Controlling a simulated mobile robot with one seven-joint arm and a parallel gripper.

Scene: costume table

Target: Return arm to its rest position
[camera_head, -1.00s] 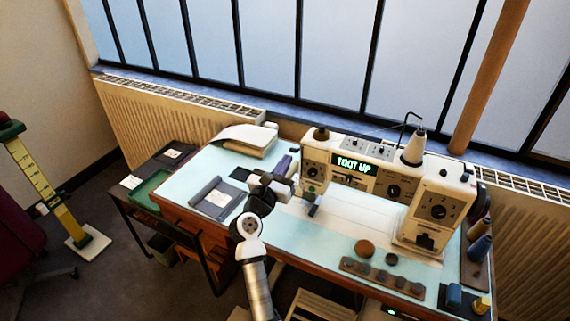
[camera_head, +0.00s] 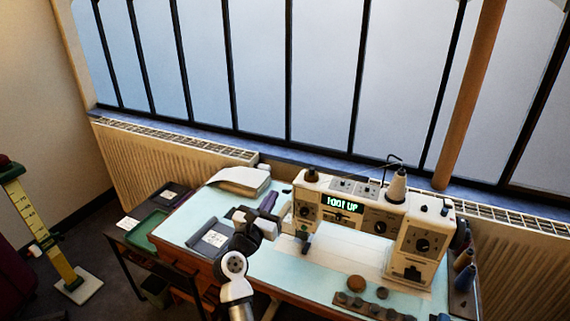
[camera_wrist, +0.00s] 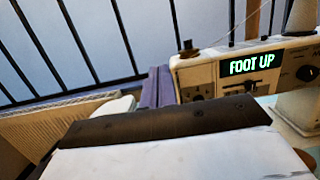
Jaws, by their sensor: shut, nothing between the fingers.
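My arm rises from the bottom of the head view. It bends at its grey and white joints, with my gripper (camera_head: 243,214) over the left part of the table (camera_head: 189,226). The gripper is small and dark there, and its fingertips are hard to make out. It looks shut and holds nothing that I can see. It is left of the cream sewing machine (camera_head: 375,232) and apart from it. In the wrist view my gripper's white and dark body fills the lower middle. The machine's lit display (camera_wrist: 252,64) reads "FOOT UP".
A grey pad (camera_head: 208,238) lies left of my arm, and a pale folded stack (camera_head: 240,181) is behind it. A purple object (camera_head: 268,201) stands near the gripper. Round brown and dark pieces (camera_head: 356,283) lie at the front right. A radiator (camera_head: 150,160) and windows are behind.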

